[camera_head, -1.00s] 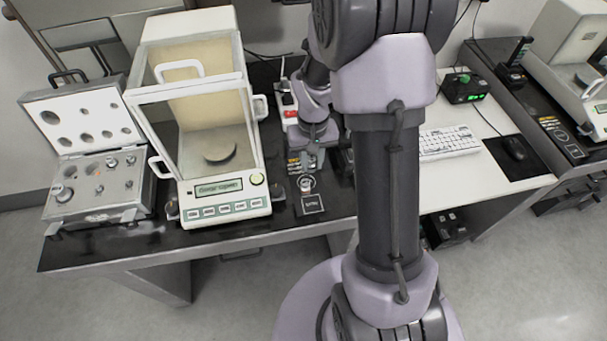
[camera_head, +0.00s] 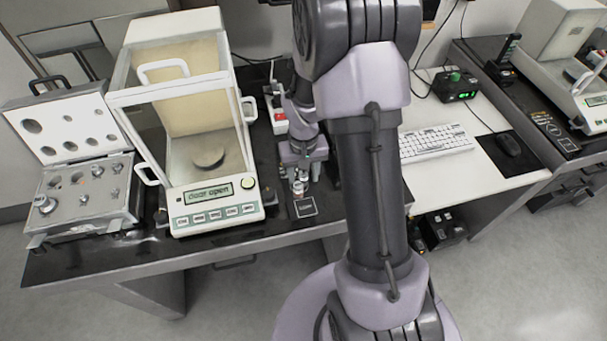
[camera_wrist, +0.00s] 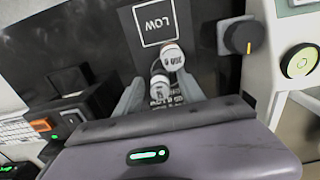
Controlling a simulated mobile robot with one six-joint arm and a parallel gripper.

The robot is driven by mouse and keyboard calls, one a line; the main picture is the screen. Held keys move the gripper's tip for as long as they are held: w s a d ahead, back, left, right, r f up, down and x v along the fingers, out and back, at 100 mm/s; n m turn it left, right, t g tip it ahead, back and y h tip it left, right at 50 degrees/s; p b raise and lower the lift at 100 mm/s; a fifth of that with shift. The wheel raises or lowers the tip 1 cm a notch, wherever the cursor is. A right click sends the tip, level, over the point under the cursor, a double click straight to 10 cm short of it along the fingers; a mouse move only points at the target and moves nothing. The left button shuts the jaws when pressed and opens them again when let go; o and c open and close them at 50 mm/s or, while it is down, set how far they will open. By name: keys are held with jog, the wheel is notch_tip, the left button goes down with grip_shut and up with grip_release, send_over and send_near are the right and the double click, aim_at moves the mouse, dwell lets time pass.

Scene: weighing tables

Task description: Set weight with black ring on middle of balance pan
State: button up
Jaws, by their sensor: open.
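Two small weights stand close together by the LOW label. In the wrist view one pale-topped weight (camera_wrist: 172,56) is just past my fingertips and another (camera_wrist: 160,90) is between the fingers. A dark ring shows near them, but I cannot tell which weight bears it. My gripper (camera_wrist: 159,77) is open around the nearer weight, with no clear grip on it. In the head view my gripper (camera_head: 301,160) points down over the weights (camera_head: 299,187). The balance (camera_head: 217,211) reads "door open", and its round grey pan (camera_head: 209,158) is empty inside the glass case.
The balance stands left of my gripper, with its glass walls and handles as obstacles. An open weight case (camera_head: 84,205) lies farther left. A black knob (camera_wrist: 243,37) is close to the right finger. A keyboard (camera_head: 436,141) is on the white desk at right.

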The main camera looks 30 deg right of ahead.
notch_tip(320, 180, up, 12)
jog(key=r+p, duration=0.1)
jog(key=p, duration=0.4)
notch_tip(320, 180, up, 7)
jog(key=t, duration=0.1)
send_over(303, 173)
jog(key=s+a, duration=0.1)
jog(key=a, duration=0.3)
jog(key=s+a+r+m+t+y, duration=0.1)
jog(key=s+a+r+t, duration=0.3)
jog(key=s+a+r, duration=0.7)
jog(key=s+r+y, duration=0.1)
jog(key=s, duration=0.3)
jog(key=shift+a+t, duration=0.15)
jog(key=shift+t, duration=0.25)
